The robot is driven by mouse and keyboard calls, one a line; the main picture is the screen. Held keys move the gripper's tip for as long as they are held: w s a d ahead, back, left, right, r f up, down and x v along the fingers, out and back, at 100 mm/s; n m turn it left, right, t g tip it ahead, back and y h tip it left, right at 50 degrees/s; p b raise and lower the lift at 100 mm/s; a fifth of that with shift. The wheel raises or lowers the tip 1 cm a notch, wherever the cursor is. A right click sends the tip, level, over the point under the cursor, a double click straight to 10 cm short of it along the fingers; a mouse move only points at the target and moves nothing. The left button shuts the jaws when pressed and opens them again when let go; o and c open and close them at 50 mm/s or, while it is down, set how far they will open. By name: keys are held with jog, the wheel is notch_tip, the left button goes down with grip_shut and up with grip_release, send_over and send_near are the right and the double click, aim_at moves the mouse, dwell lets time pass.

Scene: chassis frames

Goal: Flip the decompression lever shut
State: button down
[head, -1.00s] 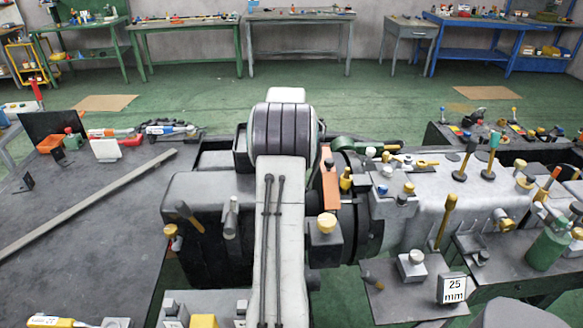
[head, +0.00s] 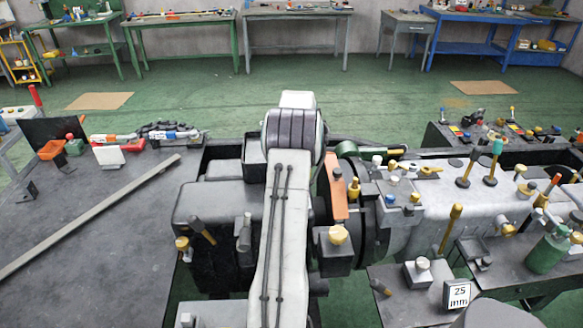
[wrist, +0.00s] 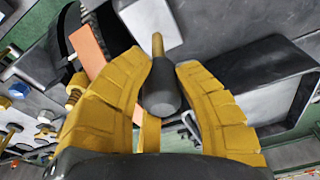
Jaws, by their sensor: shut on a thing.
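In the wrist view, a lever with a dark, rounded grip (wrist: 160,92) and a brass-coloured shaft stands between the two yellow fingers of my gripper (wrist: 163,64). I take it to be the decompression lever. The fingers are shut on it, one on each side, with the rounded end of the grip towards the camera. The lever's pivot is not clear to see. In the head view my arm covers the middle of the machine and hides the gripper and the held lever.
An orange plate (head: 337,188) and a brass fitting (wrist: 74,90) are beside the held lever. Another dark-handled lever (head: 203,230) is on the black housing left of my arm. A "25 mm" block (head: 457,294) is at the lower right. A long bar (head: 90,215) lies on the left bench.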

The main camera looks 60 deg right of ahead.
jog(key=shift+f, duration=0.1)
jog(key=c, duration=0.9)
grip_release()
notch_tip(320, 180, up, 12)
jog(key=a, duration=0.1)
jog(key=shift+s+a, duration=0.35)
jog(key=shift+s, duration=0.05)
jog(key=shift+o, duration=0.2)
